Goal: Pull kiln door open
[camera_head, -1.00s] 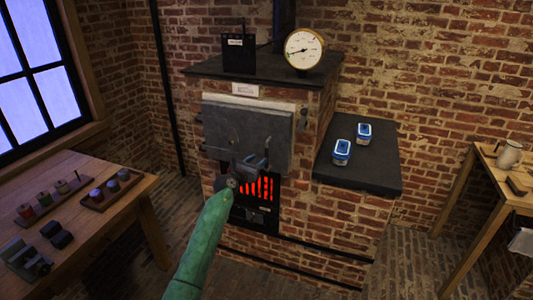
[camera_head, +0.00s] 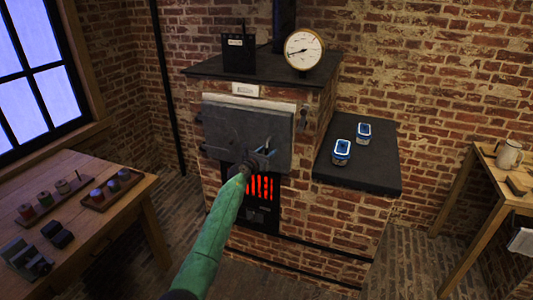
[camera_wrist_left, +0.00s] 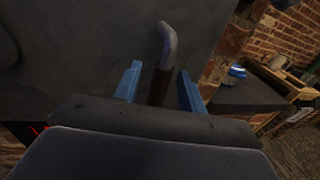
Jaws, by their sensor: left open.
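The kiln door (camera_head: 240,128) is a grey metal plate on the front of the brick kiln, and it looks closed. Its handle is a bent grey bar with a brown grip, seen in the left wrist view (camera_wrist_left: 168,48). My left gripper (camera_head: 262,158) is at the door's lower right part. In the left wrist view its two blue fingers (camera_wrist_left: 158,88) are open, one on each side of the handle's lower part. I cannot tell whether they touch it. In the head view my gripper hides much of the handle. My right gripper is not in view.
Red glowing bars (camera_head: 262,187) show below the door. A dark side ledge (camera_head: 345,180) holds two blue-and-white jars (camera_head: 342,151). A gauge (camera_head: 304,49) stands on the kiln top. A wooden bench (camera_head: 110,215) is at left, a table (camera_head: 487,185) at right.

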